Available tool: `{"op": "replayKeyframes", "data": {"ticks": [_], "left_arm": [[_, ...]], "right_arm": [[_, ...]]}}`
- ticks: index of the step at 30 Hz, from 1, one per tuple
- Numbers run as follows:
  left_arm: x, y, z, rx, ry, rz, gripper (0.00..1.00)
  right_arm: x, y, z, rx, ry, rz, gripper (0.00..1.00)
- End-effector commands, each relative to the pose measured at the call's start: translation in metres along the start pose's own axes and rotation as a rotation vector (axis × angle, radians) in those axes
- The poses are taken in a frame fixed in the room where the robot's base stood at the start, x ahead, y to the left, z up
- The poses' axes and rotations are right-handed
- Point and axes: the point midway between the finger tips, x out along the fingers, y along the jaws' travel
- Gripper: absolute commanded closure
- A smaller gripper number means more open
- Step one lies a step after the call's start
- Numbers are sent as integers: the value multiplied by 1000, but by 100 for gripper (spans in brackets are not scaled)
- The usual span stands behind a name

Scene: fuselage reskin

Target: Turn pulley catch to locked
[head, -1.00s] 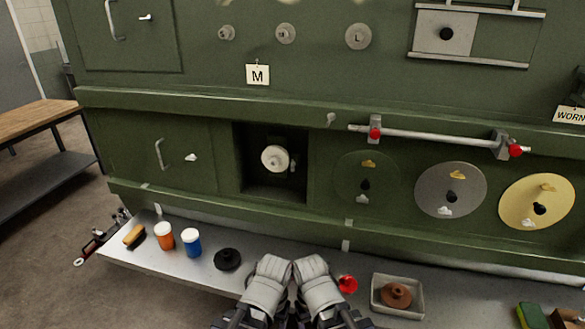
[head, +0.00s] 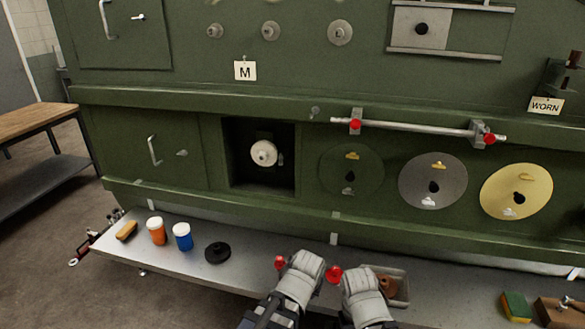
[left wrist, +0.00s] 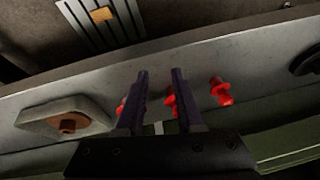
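The pale round pulley (head: 263,153) sits in a dark square recess (head: 239,183) in the green wall. A small pale catch-like piece (head: 281,159) shows at its right edge; its setting is too small to tell. My left gripper (head: 308,264) is low over the bench, well below and right of the recess. In the left wrist view its two dark fingers (left wrist: 160,72) stand apart with nothing held between them. My right gripper (head: 362,284) is beside it at the right; its fingers are hidden from the head view.
Red pieces (head: 333,275) (left wrist: 221,92) stand on the bench (head: 200,262) around my left gripper. A tray (head: 402,290) with a brown part lies behind my right gripper. Orange (head: 156,231) and blue (head: 183,237) jars and a black disc (head: 217,252) are at left. A rail (head: 415,127) crosses above the discs.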

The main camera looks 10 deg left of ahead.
Motion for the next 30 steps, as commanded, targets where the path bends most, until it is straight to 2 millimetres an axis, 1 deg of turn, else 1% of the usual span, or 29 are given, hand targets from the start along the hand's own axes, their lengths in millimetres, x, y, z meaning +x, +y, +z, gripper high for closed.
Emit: {"op": "replayKeyframes", "data": {"ticks": [1, 3, 8, 11, 14, 15, 17, 18, 20, 21, 25, 27, 30], "left_arm": [[4, -5, -9, -17, 39, -6, 64], [7, -13, -23, -39, 100, -14, 64], [11, -34, -57, -89, 247, -33, 64], [11, -50, -81, -123, 359, -47, 64], [7, -72, -111, -164, 509, -63, 64], [3, -84, -125, -180, 587, -71, 64], [-6, -104, -147, -205, 718, -82, 64], [-14, -116, -160, -218, 805, -88, 64], [-28, -133, -176, -231, 928, -93, 64], [-39, -143, -186, -234, 1007, -96, 64], [-73, -170, -205, -231, 1244, -93, 64], [-91, -180, -210, -221, 1352, -87, 64], [-111, -190, -213, -202, 1466, -76, 64]], "right_arm": [[4, 0, 0, 0, 0, 0, 27], [6, -1, 0, 0, 0, 0, 27], [12, -1, -1, 0, 0, 0, 27], [17, -2, -1, 0, 0, 0, 27], [24, -2, -1, 0, 0, 0, 27], [28, -3, -2, 0, 0, 0, 27], [34, -3, -2, 0, 0, 0, 27], [37, -4, -2, 0, 0, 0, 27], [42, -4, -2, 1, 0, 0, 27], [44, -4, -3, 1, 0, 0, 27], [53, -5, -3, 1, 0, 0, 27], [57, -6, -3, 1, 0, 0, 27], [61, -6, -4, 1, 0, 0, 27]]}}
